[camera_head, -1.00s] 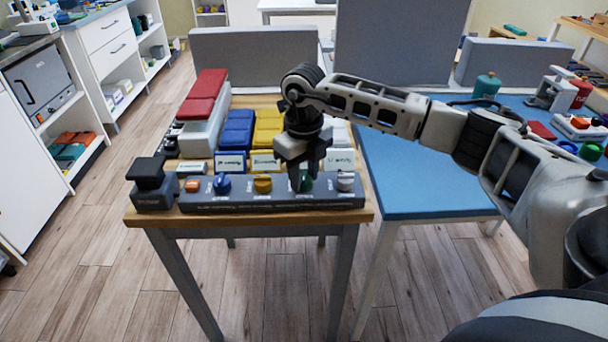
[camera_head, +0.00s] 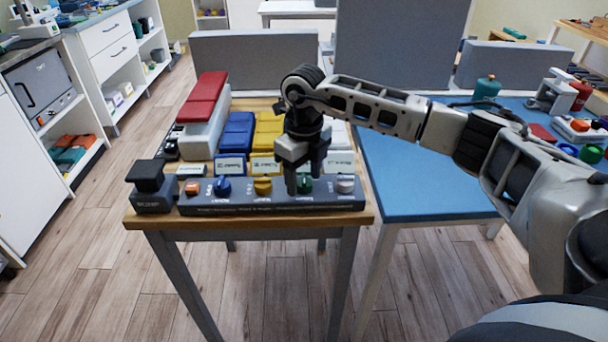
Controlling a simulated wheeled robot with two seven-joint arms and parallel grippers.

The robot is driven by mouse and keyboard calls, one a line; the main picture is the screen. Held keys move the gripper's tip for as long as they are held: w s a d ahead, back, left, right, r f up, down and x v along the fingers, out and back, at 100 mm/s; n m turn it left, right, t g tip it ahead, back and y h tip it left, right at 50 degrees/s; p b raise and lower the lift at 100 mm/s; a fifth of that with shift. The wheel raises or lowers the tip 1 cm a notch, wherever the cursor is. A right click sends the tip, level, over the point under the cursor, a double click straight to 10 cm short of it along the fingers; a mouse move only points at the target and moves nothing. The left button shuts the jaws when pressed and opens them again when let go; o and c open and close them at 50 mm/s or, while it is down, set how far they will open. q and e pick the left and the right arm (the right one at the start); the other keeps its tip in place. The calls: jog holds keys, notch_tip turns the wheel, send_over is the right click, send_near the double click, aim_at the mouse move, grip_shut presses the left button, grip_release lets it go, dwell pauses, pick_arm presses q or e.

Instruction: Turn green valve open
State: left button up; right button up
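The green valve (camera_head: 305,185) is a knob on the grey control panel (camera_head: 240,208), between the yellow knob (camera_head: 262,185) and the pale grey knob (camera_head: 345,184). My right gripper (camera_head: 304,181) points down over it. One finger is just left of the green valve and the other is behind and to its right. The fingers look apart, with the green knob showing between them; I cannot tell whether they touch it. My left gripper is not in view.
A blue knob (camera_head: 222,187), an orange button (camera_head: 192,187) and a dark block (camera_head: 149,186) are to the left. Labelled cards and coloured blocks stand behind the panel. A blue-topped table (camera_head: 415,185) adjoins on the right.

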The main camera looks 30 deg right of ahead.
aim_at(304, 178)
notch_tip(304, 178, up, 16)
dwell(0.6)
dwell(0.4)
